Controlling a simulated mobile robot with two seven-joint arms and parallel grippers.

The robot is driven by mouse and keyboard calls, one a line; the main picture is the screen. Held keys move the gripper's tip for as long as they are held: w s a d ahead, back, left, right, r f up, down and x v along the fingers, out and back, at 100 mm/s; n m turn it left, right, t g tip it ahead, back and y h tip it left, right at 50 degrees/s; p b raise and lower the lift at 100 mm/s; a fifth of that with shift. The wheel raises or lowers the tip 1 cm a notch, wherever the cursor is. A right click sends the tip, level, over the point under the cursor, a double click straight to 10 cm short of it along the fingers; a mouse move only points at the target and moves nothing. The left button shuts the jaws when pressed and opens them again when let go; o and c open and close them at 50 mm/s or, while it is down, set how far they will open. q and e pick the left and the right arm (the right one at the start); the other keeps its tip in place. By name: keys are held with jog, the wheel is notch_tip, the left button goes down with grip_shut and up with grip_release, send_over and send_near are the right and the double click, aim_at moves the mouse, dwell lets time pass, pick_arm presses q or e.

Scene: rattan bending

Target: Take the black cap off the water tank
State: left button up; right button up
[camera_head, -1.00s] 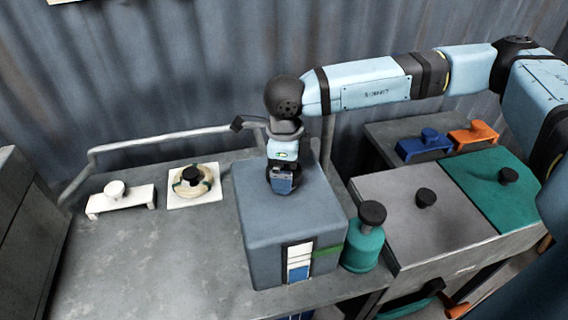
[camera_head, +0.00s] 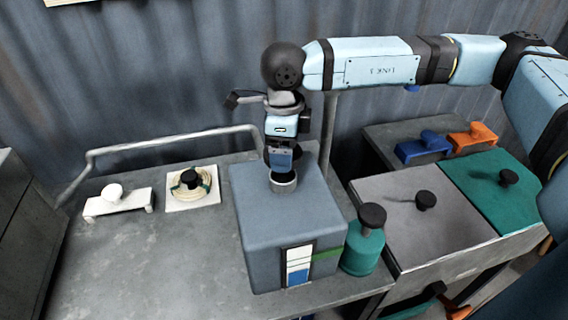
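The water tank (camera_head: 288,222) is a grey-blue box with a level window on its front, standing on the metal table. A pale round neck (camera_head: 284,185) now shows on its top. My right gripper (camera_head: 282,169) points straight down over this neck. It appears shut on the black cap (camera_head: 282,173), a small dark piece at its fingertips, just above or at the neck's rim. The fingers hide most of the cap, and any gap below it is too small to tell. My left gripper is not in view.
A green bottle (camera_head: 363,250) with a black knob stands close to the tank's right. A white stand (camera_head: 118,203) and a white plate (camera_head: 193,196) with a coil lie left. Lidded bins (camera_head: 420,218) stand right; a rail (camera_head: 170,139) runs behind. The table's front left is clear.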

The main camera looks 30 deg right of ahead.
notch_tip(320, 180, up, 14)
jog(key=b, duration=0.1)
jog(key=shift+r, duration=0.25)
jog(key=shift+f, duration=0.1)
